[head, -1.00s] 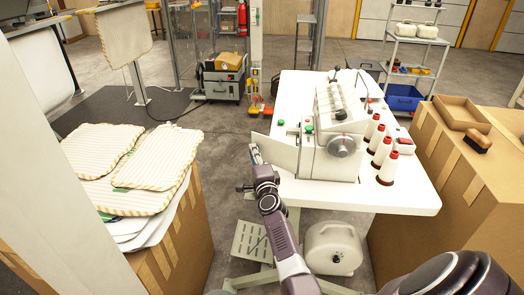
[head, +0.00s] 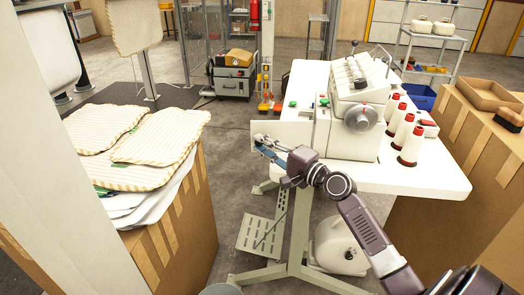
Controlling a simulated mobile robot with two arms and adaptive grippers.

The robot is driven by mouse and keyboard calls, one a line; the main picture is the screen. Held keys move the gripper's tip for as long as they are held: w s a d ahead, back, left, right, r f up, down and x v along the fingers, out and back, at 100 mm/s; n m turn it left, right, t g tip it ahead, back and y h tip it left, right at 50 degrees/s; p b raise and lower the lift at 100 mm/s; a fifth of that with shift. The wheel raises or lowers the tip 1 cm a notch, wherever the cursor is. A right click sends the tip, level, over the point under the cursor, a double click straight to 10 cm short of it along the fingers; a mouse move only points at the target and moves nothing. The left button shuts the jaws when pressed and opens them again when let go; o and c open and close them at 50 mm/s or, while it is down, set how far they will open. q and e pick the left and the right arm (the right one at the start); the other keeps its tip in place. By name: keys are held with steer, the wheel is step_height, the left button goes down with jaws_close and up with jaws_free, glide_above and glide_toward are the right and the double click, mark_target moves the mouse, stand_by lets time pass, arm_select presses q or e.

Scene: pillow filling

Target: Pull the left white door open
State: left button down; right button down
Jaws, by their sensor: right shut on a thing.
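The left white door (head: 292,134) is a flat white panel on the left side of the white sewing machine (head: 352,132). It stands out to the left from the machine body. My right gripper (head: 262,143) is at the door's lower left edge, its arm coming in from the lower right, and is shut on the door. The fingers partly cover that edge, so the exact grip is hard to see. My left gripper is out of view.
A cardboard box (head: 177,228) with striped pillow covers (head: 157,137) is at left, behind a pale post (head: 72,170). Grey floor lies between box and table.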

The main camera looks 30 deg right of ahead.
steer(key=shift+s+r, duration=0.1)
steer(key=shift+s, duration=0.05)
stand_by(0.3)
steer(key=c, duration=1.8)
jaws_free()
steer(key=v, duration=1.2)
steer(key=shift+d, duration=0.1)
